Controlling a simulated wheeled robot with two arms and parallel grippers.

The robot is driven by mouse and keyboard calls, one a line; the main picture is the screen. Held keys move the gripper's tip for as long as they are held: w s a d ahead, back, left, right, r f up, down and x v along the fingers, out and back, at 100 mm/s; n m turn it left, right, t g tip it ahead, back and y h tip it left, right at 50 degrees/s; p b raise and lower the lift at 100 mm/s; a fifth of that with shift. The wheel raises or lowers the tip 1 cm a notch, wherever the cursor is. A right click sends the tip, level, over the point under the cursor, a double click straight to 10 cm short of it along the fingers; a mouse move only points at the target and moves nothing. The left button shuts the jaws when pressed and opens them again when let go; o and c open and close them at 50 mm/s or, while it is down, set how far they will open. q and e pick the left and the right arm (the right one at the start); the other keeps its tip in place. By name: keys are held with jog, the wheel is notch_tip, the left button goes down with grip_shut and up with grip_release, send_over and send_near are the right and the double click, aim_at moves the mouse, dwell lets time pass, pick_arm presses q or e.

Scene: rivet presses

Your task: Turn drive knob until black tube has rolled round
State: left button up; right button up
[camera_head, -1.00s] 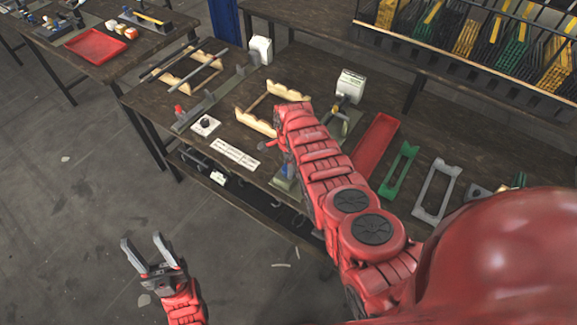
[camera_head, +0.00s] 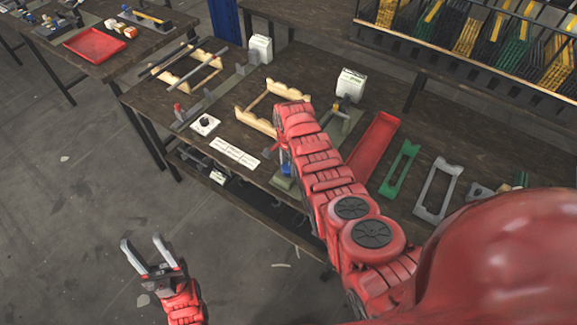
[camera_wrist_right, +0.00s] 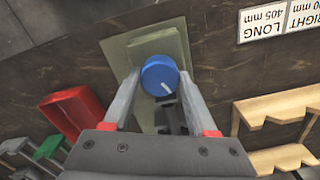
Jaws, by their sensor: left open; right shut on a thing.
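The blue drive knob (camera_wrist_right: 160,76) with a white pointer line sits between the fingers of my right gripper (camera_wrist_right: 160,82) in the right wrist view. The fingers are shut on the knob's sides. A greenish base plate (camera_wrist_right: 150,45) lies under it. A bit of blue beside my right wrist shows in the head view (camera_head: 285,162). Dark parts (camera_wrist_right: 172,117) lie beyond the knob, but I cannot tell whether they are the black tube. My red arm hides much of this spot in the head view. My left gripper (camera_head: 141,240) is open and empty over the floor.
A wooden rack (camera_head: 259,119) stands beyond my right wrist. Another rack with dark tubes (camera_head: 173,56) is at the back left. White label cards (camera_head: 235,153), a red tray (camera_head: 374,144) and green (camera_head: 401,168) and grey (camera_head: 437,188) frames lie on the bench.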

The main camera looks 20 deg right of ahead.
jog(key=n+b, duration=0.1)
jog(key=n, duration=0.2)
jog(key=shift+f+b, duration=0.2)
jog(key=shift+b, duration=0.1)
jog(key=shift+n+b, duration=0.95)
jog(key=shift+n, duration=0.25)
jog(key=n+b, duration=0.1)
jog(key=n, duration=0.1)
jog(key=shift+r+n+b, duration=0.1)
jog(key=shift+n+b, duration=0.2)
jog(key=shift+b, duration=0.1)
jog(key=shift+r+n+b, duration=0.1)
jog(key=shift+n+b, duration=0.2)
jog(key=shift+n, duration=0.1)
jog(key=o, duration=1.4)
jog(key=shift+c, duration=0.2)
